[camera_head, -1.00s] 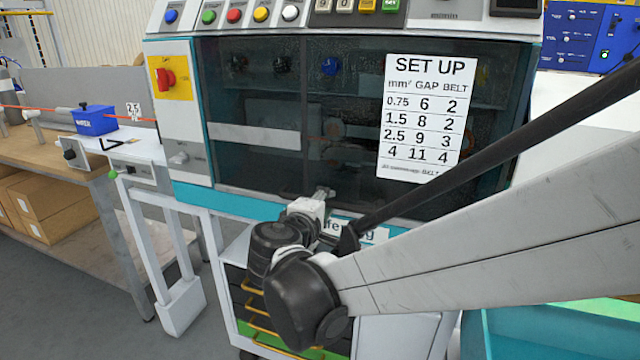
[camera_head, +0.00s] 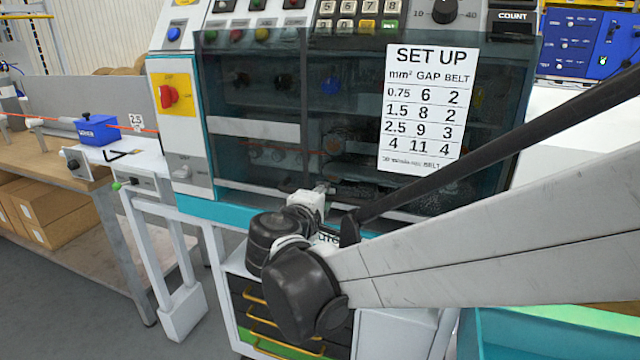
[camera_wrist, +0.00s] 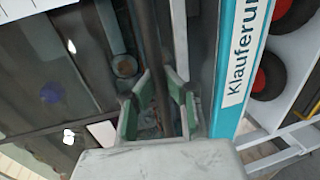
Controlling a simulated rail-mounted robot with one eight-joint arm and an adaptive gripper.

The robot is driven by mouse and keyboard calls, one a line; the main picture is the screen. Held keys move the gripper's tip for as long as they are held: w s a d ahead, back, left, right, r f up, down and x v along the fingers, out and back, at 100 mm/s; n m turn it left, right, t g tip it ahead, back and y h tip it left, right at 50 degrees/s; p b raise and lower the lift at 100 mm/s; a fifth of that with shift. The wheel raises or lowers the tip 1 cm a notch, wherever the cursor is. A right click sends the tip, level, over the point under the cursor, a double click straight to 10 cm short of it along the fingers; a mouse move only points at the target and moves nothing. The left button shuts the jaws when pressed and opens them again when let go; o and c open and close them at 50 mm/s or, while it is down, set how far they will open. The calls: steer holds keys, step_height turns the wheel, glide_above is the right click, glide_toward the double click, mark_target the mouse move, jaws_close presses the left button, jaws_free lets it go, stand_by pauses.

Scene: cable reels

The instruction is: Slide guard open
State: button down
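The guard (camera_head: 260,95) is a dark see-through panel on the front of the machine, with a white SET UP sheet (camera_head: 425,108) on it. Its top edge overlaps the row of coloured buttons. A bar runs along its lower edge; in the wrist view this bar (camera_wrist: 150,30) passes between the fingers. My gripper (camera_head: 322,190) is at the guard's lower edge in the head view. In the wrist view my gripper (camera_wrist: 160,76) has its green-padded fingers close on both sides of the bar. The exact contact is partly hidden by the fingers.
A red switch on a yellow plate (camera_head: 183,92) is left of the guard. A keypad (camera_head: 345,22) and knobs are above it. A workbench (camera_head: 60,165) with a blue box (camera_head: 98,130) stands at the left. A drawer cart (camera_head: 240,300) is below the machine.

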steer(key=p, duration=1.9)
glide_toward(335, 42)
steer(key=x, duration=0.5)
steer(key=shift+w+d, duration=0.1)
steer(key=shift+w, duration=0.1)
steer(key=c, duration=1.7)
jaws_free()
steer(key=v, duration=1.2)
